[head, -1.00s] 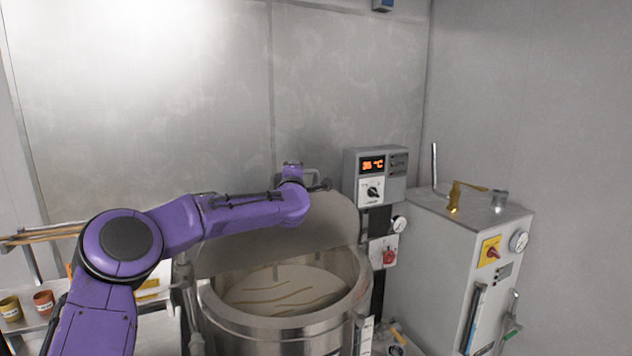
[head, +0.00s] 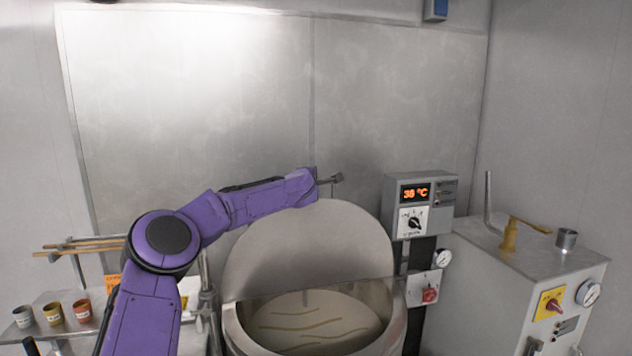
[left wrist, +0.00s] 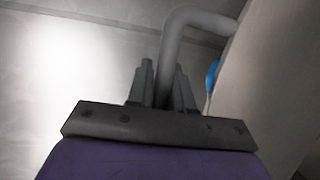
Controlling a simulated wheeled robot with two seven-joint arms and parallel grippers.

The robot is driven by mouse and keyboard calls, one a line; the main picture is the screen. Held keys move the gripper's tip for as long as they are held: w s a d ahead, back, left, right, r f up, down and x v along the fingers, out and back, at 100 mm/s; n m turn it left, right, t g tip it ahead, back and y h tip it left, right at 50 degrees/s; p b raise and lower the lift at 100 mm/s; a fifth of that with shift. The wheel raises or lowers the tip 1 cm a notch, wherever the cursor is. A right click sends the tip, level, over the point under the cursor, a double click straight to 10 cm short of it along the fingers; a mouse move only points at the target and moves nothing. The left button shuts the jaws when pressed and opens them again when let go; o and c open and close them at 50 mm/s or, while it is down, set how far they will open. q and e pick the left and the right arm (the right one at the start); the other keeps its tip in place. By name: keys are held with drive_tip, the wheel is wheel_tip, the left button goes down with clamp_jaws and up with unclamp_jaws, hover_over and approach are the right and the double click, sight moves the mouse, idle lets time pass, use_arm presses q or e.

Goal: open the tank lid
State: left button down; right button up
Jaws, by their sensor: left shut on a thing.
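The round grey tank lid (head: 308,243) stands raised at the back of the steel tank (head: 243,338), tilted up with its inner face toward me. The tank is open, and pale liquid with yellowish streaks shows inside. My left gripper (head: 331,180) is at the lid's top edge, its fingers small and partly hidden there. In the left wrist view, the fingers of my left gripper (left wrist: 163,88) are shut on the lid's bent grey bar handle (left wrist: 172,45). The lid's surface (left wrist: 275,70) shows at the right of that view. My right gripper is not in view.
A control box (head: 419,205) reading about 38 °C stands right of the lid, with a red switch (head: 430,295) below. A grey cabinet (head: 500,285) with a gauge fills the right. Small cups (head: 53,313) stand on a shelf at left.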

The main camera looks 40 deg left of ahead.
use_arm(q)
drive_tip(key=shift+a+f+g, duration=0.15)
drive_tip(key=shift+f+g, duration=0.15)
drive_tip(key=shift+f, duration=0.45)
drive_tip(key=c, duration=1.4)
unclamp_jaws()
drive_tip(key=shift+w+a, duration=0.1)
